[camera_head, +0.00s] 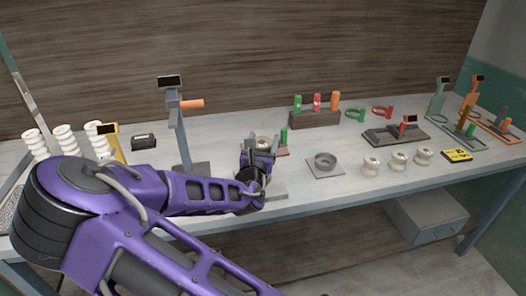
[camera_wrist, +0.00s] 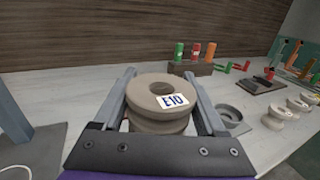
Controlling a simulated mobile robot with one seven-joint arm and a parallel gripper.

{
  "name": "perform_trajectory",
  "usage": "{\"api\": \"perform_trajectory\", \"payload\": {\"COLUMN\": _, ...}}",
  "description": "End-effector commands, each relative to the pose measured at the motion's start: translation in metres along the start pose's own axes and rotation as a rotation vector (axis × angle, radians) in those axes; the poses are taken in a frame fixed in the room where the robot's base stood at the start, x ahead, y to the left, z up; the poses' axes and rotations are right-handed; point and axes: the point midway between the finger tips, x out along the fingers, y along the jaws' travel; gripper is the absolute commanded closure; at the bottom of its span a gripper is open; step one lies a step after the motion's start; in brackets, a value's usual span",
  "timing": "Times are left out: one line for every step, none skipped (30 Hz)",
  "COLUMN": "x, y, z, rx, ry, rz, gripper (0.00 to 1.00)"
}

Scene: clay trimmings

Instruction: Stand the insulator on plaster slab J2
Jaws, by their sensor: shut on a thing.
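A beige ribbed insulator (camera_wrist: 152,92) with a round hole in its top and a white "E10" label is between the fingers of my gripper (camera_wrist: 160,80) in the wrist view. The fingers press on both its sides and it looks upright. In the head view my gripper (camera_head: 259,152) is over the middle of the bench, and the insulator's top (camera_head: 262,140) shows there. A pale flat slab (camera_head: 275,190) lies partly hidden under my gripper. No J2 marking can be read, and I cannot tell whether the insulator touches anything below.
To the right are a slab with a grey ring (camera_head: 325,161) and three pale insulators (camera_head: 398,160). A post stand (camera_head: 181,125) rises to the left of my gripper. Behind is a block (camera_head: 315,119) with coloured handles. White ribbed insulators (camera_head: 67,139) stand far left.

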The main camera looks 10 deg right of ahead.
Motion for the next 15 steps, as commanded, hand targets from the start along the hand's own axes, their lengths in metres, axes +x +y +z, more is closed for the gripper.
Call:
{"api": "perform_trajectory", "payload": {"x": 0.001, "y": -0.001, "z": -0.007, "rx": -0.001, "ry": -0.001, "rz": -0.002, "gripper": 1.00}}
{"api": "perform_trajectory", "payload": {"x": 0.001, "y": -0.001, "z": -0.012, "rx": -0.001, "ry": -0.001, "rz": -0.001, "gripper": 1.00}}
{"api": "perform_trajectory", "payload": {"x": 0.001, "y": 0.000, "z": -0.018, "rx": -0.002, "ry": -0.002, "rz": 0.000, "gripper": 1.00}}
{"api": "perform_trajectory", "payload": {"x": 0.001, "y": 0.000, "z": -0.022, "rx": -0.001, "ry": -0.001, "rz": 0.000, "gripper": 1.00}}
{"api": "perform_trajectory", "payload": {"x": 0.001, "y": -0.001, "z": -0.025, "rx": 0.000, "ry": -0.001, "rz": -0.001, "gripper": 1.00}}
{"api": "perform_trajectory", "payload": {"x": 0.001, "y": -0.001, "z": -0.028, "rx": 0.000, "ry": -0.003, "rz": -0.001, "gripper": 1.00}}
{"api": "perform_trajectory", "payload": {"x": 0.001, "y": 0.000, "z": -0.029, "rx": 0.000, "ry": -0.003, "rz": -0.001, "gripper": 1.00}}
{"api": "perform_trajectory", "payload": {"x": 0.001, "y": 0.000, "z": -0.029, "rx": 0.000, "ry": -0.004, "rz": 0.000, "gripper": 1.00}}
{"api": "perform_trajectory", "payload": {"x": 0.001, "y": 0.000, "z": -0.029, "rx": 0.001, "ry": -0.004, "rz": 0.000, "gripper": 1.00}}
{"api": "perform_trajectory", "payload": {"x": 0.001, "y": 0.000, "z": -0.028, "rx": 0.001, "ry": -0.004, "rz": 0.000, "gripper": 1.00}}
{"api": "perform_trajectory", "payload": {"x": 0.000, "y": 0.000, "z": -0.028, "rx": 0.001, "ry": -0.004, "rz": 0.000, "gripper": 1.00}}
{"api": "perform_trajectory", "payload": {"x": 0.000, "y": 0.000, "z": -0.028, "rx": 0.001, "ry": -0.004, "rz": 0.000, "gripper": 1.00}}
{"api": "perform_trajectory", "payload": {"x": 0.000, "y": 0.000, "z": -0.028, "rx": 0.001, "ry": -0.004, "rz": 0.000, "gripper": 1.00}}
{"api": "perform_trajectory", "payload": {"x": 0.000, "y": 0.000, "z": -0.029, "rx": 0.000, "ry": -0.003, "rz": 0.000, "gripper": 1.00}}
{"api": "perform_trajectory", "payload": {"x": 0.000, "y": 0.000, "z": -0.030, "rx": 0.000, "ry": -0.003, "rz": 0.000, "gripper": 1.00}}
